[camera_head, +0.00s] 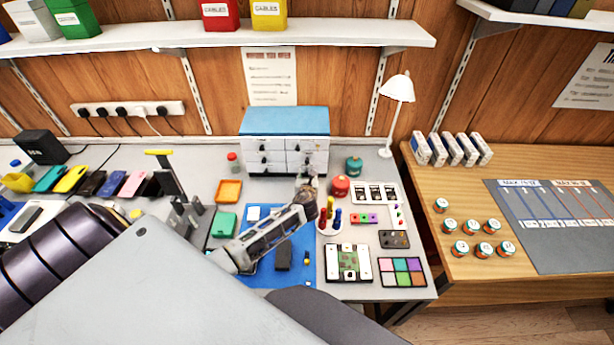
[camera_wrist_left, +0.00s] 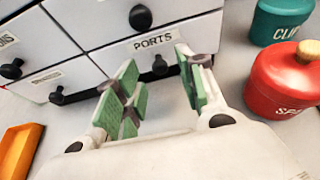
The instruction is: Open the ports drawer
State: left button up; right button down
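The ports drawer (camera_wrist_left: 153,42) is the lower right drawer of a small white cabinet with a blue top (camera_head: 286,121). Its PORTS label shows in the left wrist view, and it looks shut. Its dark round knob (camera_wrist_left: 160,66) is below the label. My left gripper (camera_head: 309,186) is in front of the cabinet's lower right side. In the left wrist view its green-padded fingers (camera_wrist_left: 158,72) are open, with the knob seen between their tips. I cannot tell whether either finger touches the knob. My right gripper is not in view.
A red jar (camera_head: 340,187) and a teal jar (camera_head: 354,166) stand close to the right of the gripper. An orange tray (camera_head: 229,191) lies to the left. A blue mat (camera_head: 270,276) is under my arm. A white lamp (camera_head: 397,88) stands behind on the right.

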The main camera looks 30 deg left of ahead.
pick_arm(q)
jog(key=shift+x, duration=0.95)
grip_shut()
